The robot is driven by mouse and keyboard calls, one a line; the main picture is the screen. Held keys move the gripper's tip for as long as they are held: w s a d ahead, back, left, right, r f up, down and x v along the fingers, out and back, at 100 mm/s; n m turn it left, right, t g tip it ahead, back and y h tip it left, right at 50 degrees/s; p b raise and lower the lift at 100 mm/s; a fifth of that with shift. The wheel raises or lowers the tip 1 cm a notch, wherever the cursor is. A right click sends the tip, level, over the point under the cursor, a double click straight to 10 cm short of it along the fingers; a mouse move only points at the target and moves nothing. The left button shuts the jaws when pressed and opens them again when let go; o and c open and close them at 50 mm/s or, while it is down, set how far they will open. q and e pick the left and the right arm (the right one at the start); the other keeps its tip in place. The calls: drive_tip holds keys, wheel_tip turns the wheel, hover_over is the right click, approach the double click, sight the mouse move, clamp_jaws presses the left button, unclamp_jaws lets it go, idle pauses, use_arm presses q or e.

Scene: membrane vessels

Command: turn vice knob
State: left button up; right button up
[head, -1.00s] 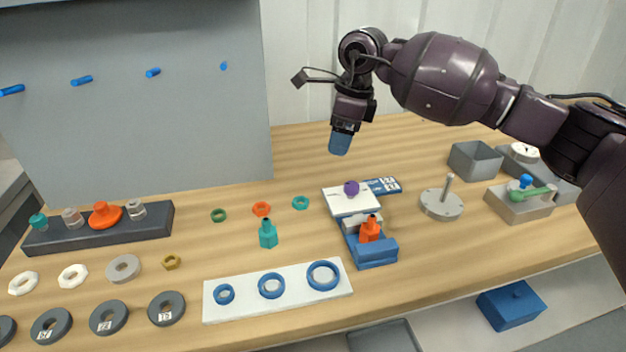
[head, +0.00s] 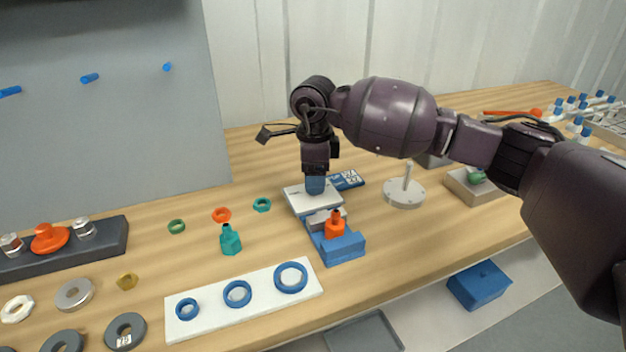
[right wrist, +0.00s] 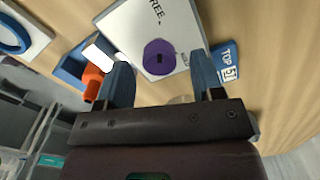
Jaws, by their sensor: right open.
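The blue vice (head: 345,247) stands near the middle of the table with an orange vessel (head: 335,222) in it. A white panel (head: 297,203) lies at its back end. The purple knob (right wrist: 159,57) on the panel shows in the right wrist view, with a dark socket in its top. In the head view my fingers hide it. My right gripper (head: 315,187) points down over the panel. In the right wrist view its blue fingers (right wrist: 162,75) are open, one on each side of the knob; I cannot tell whether they touch it. My left gripper is out of view.
A blue label card (head: 346,180) lies behind the panel. A grey disc with a post (head: 404,194) stands to the right. A teal vessel (head: 230,240) and a white board with blue rings (head: 245,298) are to the left and front.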

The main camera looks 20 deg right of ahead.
drive_tip(key=shift+f, duration=0.65)
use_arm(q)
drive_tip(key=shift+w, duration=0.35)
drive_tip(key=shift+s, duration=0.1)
use_arm(e)
drive_tip(key=shift+c, duration=0.4)
